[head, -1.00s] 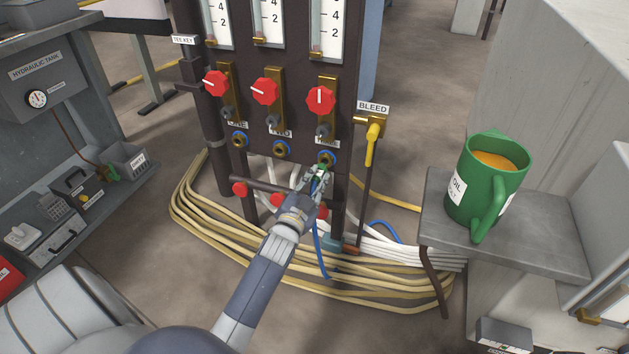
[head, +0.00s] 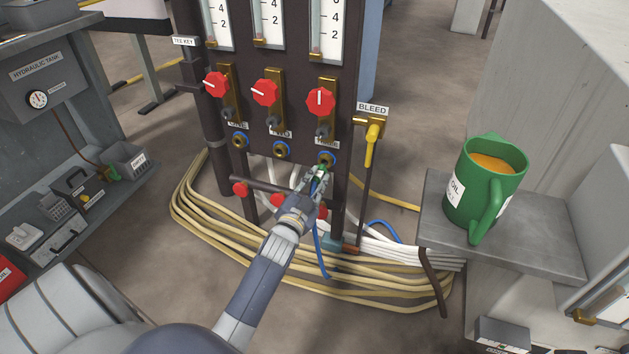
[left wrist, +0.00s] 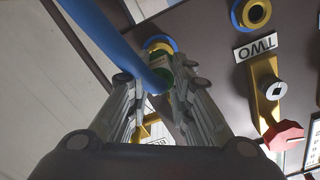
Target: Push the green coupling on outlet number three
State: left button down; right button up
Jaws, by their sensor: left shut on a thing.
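The green coupling (head: 321,172) is between the fingers of my left gripper (head: 317,180), just below outlet number three (head: 327,158), a brass fitting with a blue ring at the right of the row. In the left wrist view the shut fingers hold the green coupling (left wrist: 160,74), which lines up with the outlet (left wrist: 159,44). Its end overlaps the brass; I cannot tell whether it is seated. A blue hose (left wrist: 112,42) runs from the coupling, and hangs below my gripper in the head view (head: 318,252). My right gripper is out of view.
Outlets one (head: 240,141) and two (head: 281,149) are to the left on the dark panel, under red knobs (head: 264,92). A yellow bleed lever (head: 371,145) is to the right. Coiled hoses (head: 215,235) lie on the floor. A green oil mug (head: 468,185) stands on a grey shelf (head: 540,245).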

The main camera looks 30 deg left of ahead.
aim_at(316, 180)
pick_arm(q)
jog(key=shift+w+a, duration=0.15)
jog(key=shift+w, duration=0.55)
jog(key=shift+x, duration=0.8)
jog(key=c, duration=1.3)
grip_release()
jog(key=shift+c, duration=0.2)
jog(key=v, duration=1.2)
